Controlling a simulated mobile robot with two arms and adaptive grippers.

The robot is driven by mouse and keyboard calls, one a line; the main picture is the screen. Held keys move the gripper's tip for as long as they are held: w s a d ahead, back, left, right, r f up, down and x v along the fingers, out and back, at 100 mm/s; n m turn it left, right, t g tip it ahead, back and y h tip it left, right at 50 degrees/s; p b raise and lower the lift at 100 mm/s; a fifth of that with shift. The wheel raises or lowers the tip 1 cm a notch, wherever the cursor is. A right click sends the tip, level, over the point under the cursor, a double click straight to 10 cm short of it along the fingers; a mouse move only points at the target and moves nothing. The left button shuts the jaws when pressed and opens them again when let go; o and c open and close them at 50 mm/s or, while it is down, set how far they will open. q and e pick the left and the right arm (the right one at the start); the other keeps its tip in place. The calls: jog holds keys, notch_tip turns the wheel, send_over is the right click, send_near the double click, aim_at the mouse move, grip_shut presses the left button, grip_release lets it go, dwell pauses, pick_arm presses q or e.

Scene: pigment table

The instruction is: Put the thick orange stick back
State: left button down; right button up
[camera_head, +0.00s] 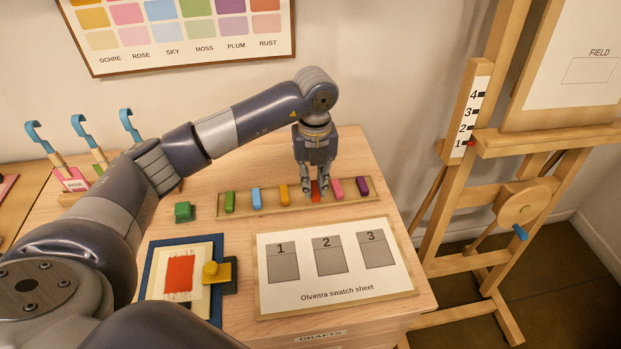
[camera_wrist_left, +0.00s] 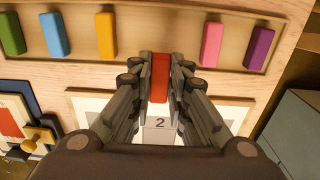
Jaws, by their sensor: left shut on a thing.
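A thick red-orange stick (camera_wrist_left: 160,78) is between the fingers of my left gripper (camera_head: 314,195), which is shut on it. In the head view the stick (camera_head: 315,190) shows at the wooden tray (camera_head: 222,210), in the gap between a yellow-orange stick (camera_head: 284,195) and a pink stick (camera_head: 336,188). The fingers hide part of it, and I cannot tell whether it touches the tray floor. The wrist view also shows the yellow-orange stick (camera_wrist_left: 106,36) and the pink stick (camera_wrist_left: 212,44) on either side. My right gripper is not in view.
Green (camera_head: 230,201), blue (camera_head: 256,197) and purple (camera_head: 362,186) sticks lie in the tray. A swatch sheet (camera_head: 336,291) lies in front. A green block (camera_head: 184,211) and a red-painted card (camera_head: 180,277) are at left. An easel (camera_head: 455,200) stands right.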

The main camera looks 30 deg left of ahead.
pick_arm(q)
jog(key=shift+w+a+f, duration=0.15)
jog(key=shift+w+a, duration=0.85)
jog(key=shift+w, duration=0.15)
jog(key=shift+f+p, duration=1)
jog(key=shift+f, duration=0.8)
jog(key=shift+f, duration=0.15)
jog(key=c, duration=1.5)
grip_release()
jog(key=shift+c, duration=0.2)
